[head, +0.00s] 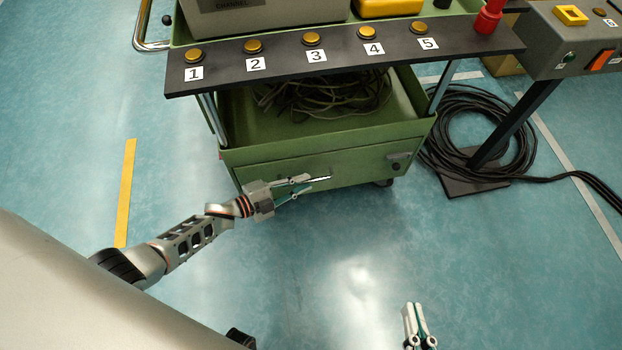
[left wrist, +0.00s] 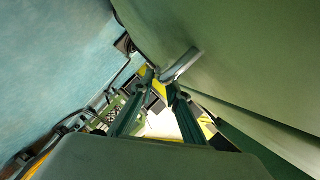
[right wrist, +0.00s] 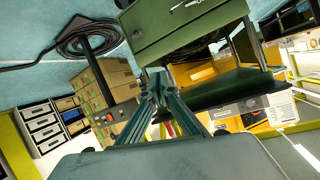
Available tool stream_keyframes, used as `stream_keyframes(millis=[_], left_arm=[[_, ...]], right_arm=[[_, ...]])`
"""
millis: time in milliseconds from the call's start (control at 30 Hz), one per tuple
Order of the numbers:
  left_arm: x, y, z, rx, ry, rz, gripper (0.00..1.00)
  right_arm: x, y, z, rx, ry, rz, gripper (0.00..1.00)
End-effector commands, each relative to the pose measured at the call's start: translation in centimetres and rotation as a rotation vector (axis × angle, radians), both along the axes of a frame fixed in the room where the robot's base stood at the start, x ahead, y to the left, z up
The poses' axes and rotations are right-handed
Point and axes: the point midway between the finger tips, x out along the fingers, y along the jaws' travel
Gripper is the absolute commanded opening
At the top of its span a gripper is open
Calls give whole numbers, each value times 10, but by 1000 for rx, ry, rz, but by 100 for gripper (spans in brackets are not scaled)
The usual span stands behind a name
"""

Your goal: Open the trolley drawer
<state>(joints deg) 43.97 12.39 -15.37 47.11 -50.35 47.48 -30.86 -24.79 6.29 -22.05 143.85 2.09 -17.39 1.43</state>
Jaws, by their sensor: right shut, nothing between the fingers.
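The green trolley's drawer (head: 350,163) is at the bottom of the trolley, its front flush with the body, so it looks closed. A dark lock or latch (head: 398,160) sits at its right end. My left gripper (head: 312,183) is open just in front of the drawer. In the left wrist view a light metal drawer handle (left wrist: 181,64) stands off the green front. Its near end is close to my left fingertips (left wrist: 161,84); I cannot tell whether they touch. My right gripper (head: 414,309) is shut and empty, low over the floor, away from the trolley.
A black panel (head: 345,48) with numbered buttons overhangs the drawer. Cables (head: 325,95) lie on the shelf above it. A black cable coil (head: 480,130) and a stand base (head: 485,182) are right of the trolley. The floor (head: 330,250) before the drawer is clear.

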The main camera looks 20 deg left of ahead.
Motion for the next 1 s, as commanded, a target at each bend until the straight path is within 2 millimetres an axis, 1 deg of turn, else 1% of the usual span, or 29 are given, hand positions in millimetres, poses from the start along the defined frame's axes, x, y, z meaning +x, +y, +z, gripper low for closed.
stream_keyframes(millis=[33, 233, 567, 600, 633, 867, 1000], left_arm=[[3, -5, -6, -2, 6, 0, 15], [18, -15, -9, -1, 6, 2, 15], [23, -17, -7, -1, 1, 1, 15], [23, -17, -7, -1, 1, 1, 5], [23, -17, -7, -1, 1, 1, 0], [22, -18, -7, -2, 2, 1, 0], [16, -22, -6, -2, 2, 1, 0]], right_arm=[[-3, 3, -4, 20, 14, -6, 0], [-5, 10, -5, 77, 25, -22, 0], [-5, 11, -3, 88, 24, -25, 0], [-5, 11, -3, 89, 24, -24, 0], [-5, 11, -3, 89, 24, -24, 0], [-4, 11, -3, 88, 24, -24, 0], [-3, 11, -1, 81, 18, -22, 0]])
